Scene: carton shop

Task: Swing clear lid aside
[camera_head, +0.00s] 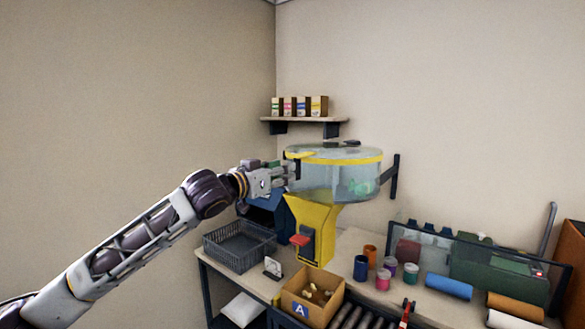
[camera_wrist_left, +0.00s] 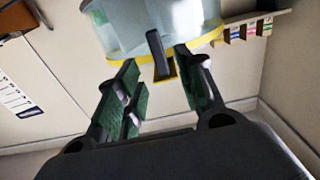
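The clear lid (camera_head: 325,150) with a yellow rim lies on top of a round clear hopper bowl (camera_head: 335,182), which stands on a yellow machine body (camera_head: 312,225). A dark tab on a yellow bracket (camera_wrist_left: 158,55) sticks out from the rim in the left wrist view. My left gripper (camera_head: 290,172) is at the left side of the bowl, at rim height. In the left wrist view my left gripper (camera_wrist_left: 160,85) is open, its two green-padded fingers apart with the tab between their tips; I see no clear contact. My right gripper is not in view.
A shelf (camera_head: 300,120) with small boxes is on the wall behind. On the table below are a grey basket (camera_head: 240,248), a carton marked A (camera_head: 308,300), several colored jars (camera_head: 383,279) and a blue roll (camera_head: 449,287). Air left of the bowl, above the basket, is free apart from my arm.

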